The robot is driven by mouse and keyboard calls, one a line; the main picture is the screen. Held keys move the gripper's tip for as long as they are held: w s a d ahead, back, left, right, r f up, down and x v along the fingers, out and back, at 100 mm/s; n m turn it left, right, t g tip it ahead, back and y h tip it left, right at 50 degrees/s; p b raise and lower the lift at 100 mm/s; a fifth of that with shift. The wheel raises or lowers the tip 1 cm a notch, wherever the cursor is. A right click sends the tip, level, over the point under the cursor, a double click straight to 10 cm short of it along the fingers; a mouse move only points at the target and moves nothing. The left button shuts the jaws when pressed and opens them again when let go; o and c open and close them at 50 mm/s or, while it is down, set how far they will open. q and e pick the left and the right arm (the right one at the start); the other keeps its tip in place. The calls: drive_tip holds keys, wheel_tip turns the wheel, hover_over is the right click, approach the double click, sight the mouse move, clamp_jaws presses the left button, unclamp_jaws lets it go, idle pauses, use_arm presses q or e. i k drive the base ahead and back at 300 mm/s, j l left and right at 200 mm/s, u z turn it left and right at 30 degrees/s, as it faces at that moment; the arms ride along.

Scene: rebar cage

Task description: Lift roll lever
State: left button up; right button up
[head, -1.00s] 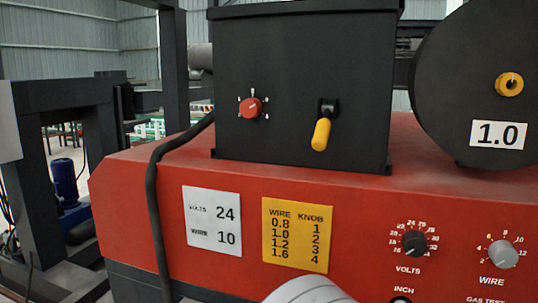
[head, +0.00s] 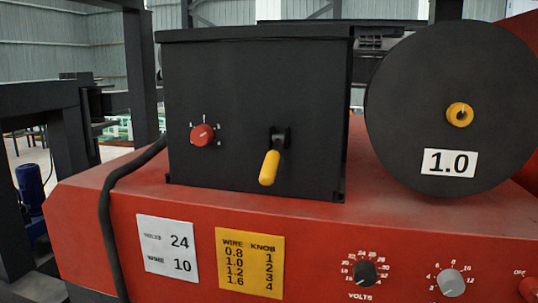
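The lever (head: 270,167) has a yellow handle on a black pivot mount, on the front face of the black box (head: 240,90). Its handle hangs downward, tilted slightly to the left. Neither of my grippers shows in the head view, so nothing is seen touching the lever.
A red knob (head: 202,135) sits left of the lever. The black box stands on a red machine (head: 90,215) with a white label (head: 168,250), a yellow chart (head: 250,264) and dials (head: 365,273). A black wire spool (head: 430,100) marked 1.0 stands at right. A black cable (head: 108,215) runs down at left.

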sight(267, 177)
drive_tip(key=k+j+z, duration=0.2)
drive_tip(key=j, duration=0.3)
drive_tip(key=k+j+z, duration=0.25)
drive_tip(key=k+j, duration=0.15)
drive_tip(key=i+l, duration=0.2)
drive_tip(key=i, duration=0.25)
